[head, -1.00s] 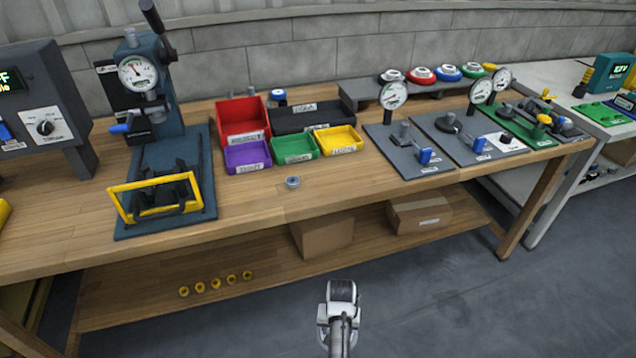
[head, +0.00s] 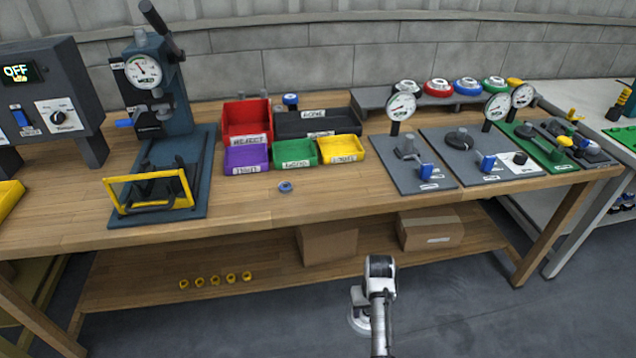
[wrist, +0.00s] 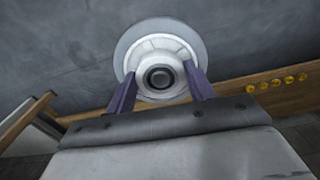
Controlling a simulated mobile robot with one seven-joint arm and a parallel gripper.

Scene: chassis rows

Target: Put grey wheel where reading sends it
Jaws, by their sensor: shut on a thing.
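The grey wheel (wrist: 160,60) is a pale round disc with a stepped hub and a dark centre hole. My gripper (wrist: 158,88) is shut on it, with the purple-grey fingers on either side of the hub. In the head view the wheel (head: 358,322) shows only in part below my wrist, in front of the bench and over the floor. Gauge stations stand on the bench, one with a dial (head: 401,106) on a grey plate, another with a dial (head: 497,107). Bins stand mid-bench: red (head: 246,137), purple (head: 247,170), green (head: 295,164), yellow (head: 344,160) and a black tray (head: 290,137).
A press (head: 158,90) with a yellow guard stands at left beside a control box reading OFF (head: 62,90). A small blue-grey part (head: 285,187) lies near the bench's front. Coloured buttons line a rear shelf (head: 425,102). Cardboard boxes (head: 430,230) sit on the lower shelf.

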